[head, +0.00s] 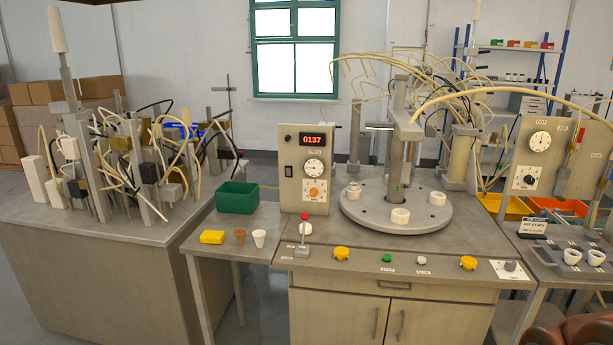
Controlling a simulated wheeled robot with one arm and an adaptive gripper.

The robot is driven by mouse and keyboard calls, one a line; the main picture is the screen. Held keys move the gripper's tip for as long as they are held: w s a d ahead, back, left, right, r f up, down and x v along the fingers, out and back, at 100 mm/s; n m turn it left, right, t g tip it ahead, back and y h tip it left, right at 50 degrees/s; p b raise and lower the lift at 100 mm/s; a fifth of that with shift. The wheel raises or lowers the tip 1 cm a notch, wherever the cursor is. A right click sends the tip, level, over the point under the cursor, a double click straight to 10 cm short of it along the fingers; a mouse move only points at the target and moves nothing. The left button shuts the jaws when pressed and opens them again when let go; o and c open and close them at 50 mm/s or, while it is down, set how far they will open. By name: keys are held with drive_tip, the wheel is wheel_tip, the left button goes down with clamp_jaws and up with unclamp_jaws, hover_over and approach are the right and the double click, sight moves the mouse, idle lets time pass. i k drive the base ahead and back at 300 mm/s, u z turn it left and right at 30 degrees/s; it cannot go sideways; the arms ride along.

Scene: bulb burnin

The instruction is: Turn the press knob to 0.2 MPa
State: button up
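Several knobs with dials show in the head view, and I cannot read which one is labelled as the press knob. A grey control box has an orange knob (313,194) on a white scale, below a round dial (315,168) and a red display (317,140) reading 0137. A panel at the right has a dark knob (530,180) on a white scale, below a round gauge (540,139). A grey knob (510,266) sits on a white plate at the bench's front right. The settings are too small to read. My gripper is not in view.
A round grey turntable (375,212) with white rings stands mid-bench. A red-tipped lever (304,230), yellow knobs (341,253) and small buttons line the front. A green bin (237,197) is at left; a dark tray (565,258) with white cups is at right. Hoses arch overhead.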

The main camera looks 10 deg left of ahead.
sight(313, 192)
drive_tip(key=z, duration=0.55)
drive_tip(key=k, duration=0.65)
drive_tip(key=z, duration=0.05)
drive_tip(key=i, duration=1.2)
drive_tip(key=u, duration=1.35)
drive_tip(key=i, duration=1.05)
drive_tip(key=u, duration=1.4)
drive_tip(key=i, duration=0.25)
drive_tip(key=u, duration=0.15)
